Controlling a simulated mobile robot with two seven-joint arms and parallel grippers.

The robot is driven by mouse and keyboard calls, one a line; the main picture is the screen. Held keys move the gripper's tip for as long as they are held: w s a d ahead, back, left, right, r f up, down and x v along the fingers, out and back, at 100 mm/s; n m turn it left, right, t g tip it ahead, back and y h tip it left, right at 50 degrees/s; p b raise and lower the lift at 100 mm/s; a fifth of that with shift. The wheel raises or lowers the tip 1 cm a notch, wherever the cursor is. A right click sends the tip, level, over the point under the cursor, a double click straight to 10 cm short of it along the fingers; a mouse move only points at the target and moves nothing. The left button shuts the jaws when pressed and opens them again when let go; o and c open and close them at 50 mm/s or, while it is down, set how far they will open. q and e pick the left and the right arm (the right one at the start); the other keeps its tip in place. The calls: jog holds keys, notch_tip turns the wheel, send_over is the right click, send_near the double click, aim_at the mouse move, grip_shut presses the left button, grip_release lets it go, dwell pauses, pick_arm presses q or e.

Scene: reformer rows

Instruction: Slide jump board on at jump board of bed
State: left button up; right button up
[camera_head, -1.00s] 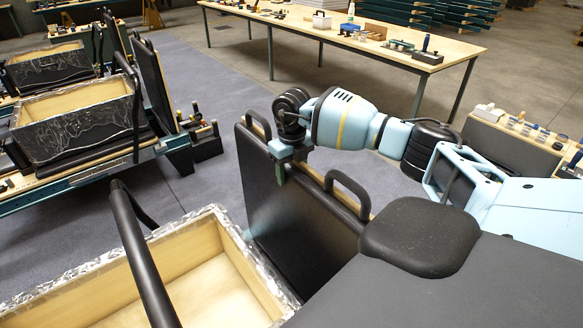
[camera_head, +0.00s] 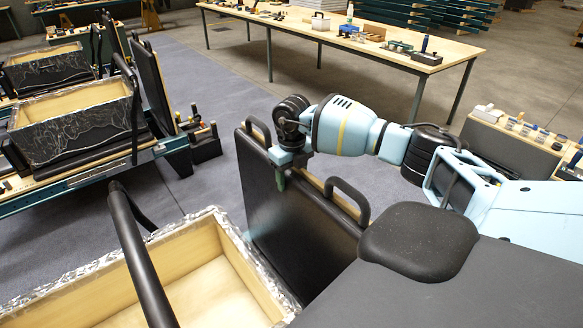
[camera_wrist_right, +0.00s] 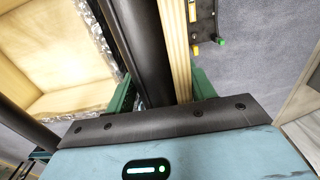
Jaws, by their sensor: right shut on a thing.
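The jump board (camera_head: 300,232) is a black padded panel with a pale wooden back and two black loop handles on its top edge. It stands nearly upright in the head view, just right of the bed's open wooden box (camera_head: 190,244). My right gripper (camera_head: 282,172) is shut on the board's top edge, between the handles. In the right wrist view, its green fingers (camera_wrist_right: 163,92) lie on either side of the board (camera_wrist_right: 152,45). The board's lower edge and any slot on the bed are hidden. My left gripper is out of view.
A black bar (camera_head: 138,255) arches over the box beside the board. Another bed (camera_head: 75,125) with an upright board (camera_head: 152,85) stands at the left. A long table (camera_head: 350,38) with tools is behind. Grey floor (camera_head: 215,100) lies free between them.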

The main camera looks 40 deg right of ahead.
jog(key=o, duration=1.4)
jog(key=shift+r, duration=0.15)
jog(key=shift+c, duration=0.2)
jog(key=shift+f, duration=0.3)
notch_tip(320, 180, up, 8)
jog(key=shift+r, duration=0.15)
